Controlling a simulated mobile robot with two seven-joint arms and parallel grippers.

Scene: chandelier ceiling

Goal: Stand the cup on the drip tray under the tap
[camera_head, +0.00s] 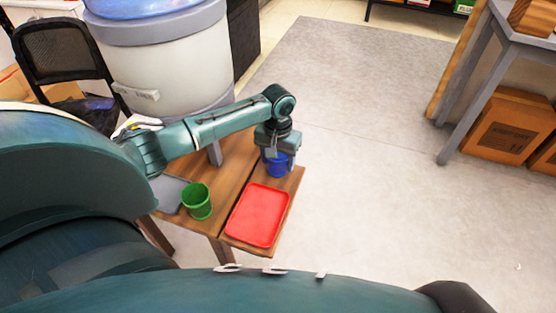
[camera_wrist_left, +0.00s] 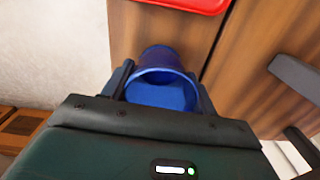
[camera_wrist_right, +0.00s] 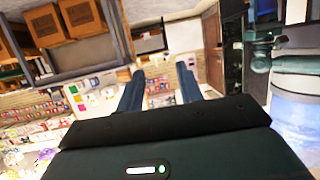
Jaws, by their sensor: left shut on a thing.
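My left gripper (camera_head: 277,151) is shut on a blue cup (camera_head: 277,168) at the table's far right end, beyond the red tray. In the left wrist view the blue cup (camera_wrist_left: 162,88) sits between the two fingers, mouth toward the camera and seemingly empty; I cannot tell whether its base touches the wood. A grey flat plate (camera_head: 171,194), perhaps the drip tray, lies at the table's left, partly hidden by my arm. A large white dispenser (camera_head: 175,65) stands behind; a pale fitting (camera_head: 142,94) on its front may be the tap. My right gripper (camera_wrist_right: 159,84) is open and empty.
A green cup (camera_head: 197,202) stands between the grey plate and the red tray (camera_head: 258,215) on the wooden table (camera_head: 233,172). A black chair (camera_head: 66,50) is at the back left. Open floor lies right of the table, up to a shelf with cardboard boxes (camera_head: 507,128).

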